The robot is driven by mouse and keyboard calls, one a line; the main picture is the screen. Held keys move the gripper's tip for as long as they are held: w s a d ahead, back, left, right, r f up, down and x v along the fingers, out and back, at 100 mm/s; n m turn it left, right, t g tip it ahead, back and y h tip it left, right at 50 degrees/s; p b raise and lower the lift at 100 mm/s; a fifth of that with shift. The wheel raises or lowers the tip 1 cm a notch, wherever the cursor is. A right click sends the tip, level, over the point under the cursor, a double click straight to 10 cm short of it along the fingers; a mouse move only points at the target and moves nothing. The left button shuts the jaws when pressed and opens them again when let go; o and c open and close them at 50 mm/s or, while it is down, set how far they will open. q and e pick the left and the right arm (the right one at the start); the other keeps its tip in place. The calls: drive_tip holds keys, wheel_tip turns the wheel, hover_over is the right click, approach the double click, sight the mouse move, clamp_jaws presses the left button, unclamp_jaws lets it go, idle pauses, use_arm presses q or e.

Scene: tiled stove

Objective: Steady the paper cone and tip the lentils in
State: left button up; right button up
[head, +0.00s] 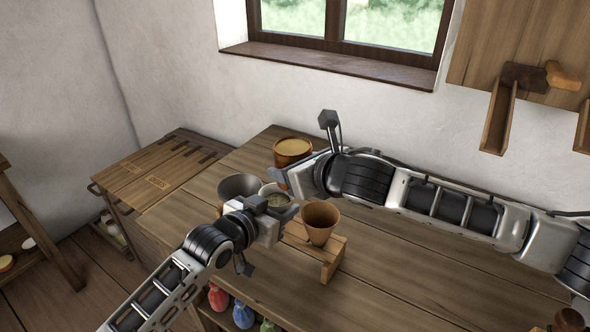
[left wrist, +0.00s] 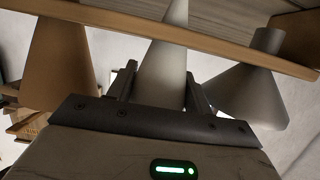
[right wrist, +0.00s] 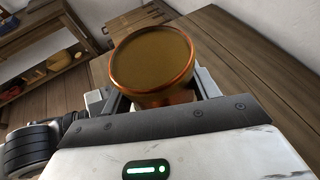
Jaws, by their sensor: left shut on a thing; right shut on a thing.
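My left gripper (head: 280,207) is shut on this cone; in the left wrist view the pale cone (left wrist: 163,75) shows between the fingers. My right gripper (head: 287,178) is shut on a copper-coloured cup (head: 293,151). In the right wrist view the cup (right wrist: 153,60) is upright or nearly so, with a flat brownish fill up near its rim. Single lentils cannot be made out.
A brown cone (head: 320,220) stands to the right of the pale one, and a grey metal cone (head: 238,187) to its left. A window is behind.

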sight(285, 143)
drive_tip(key=shift+r, duration=2.45)
use_arm(q)
drive_tip(key=o, duration=1)
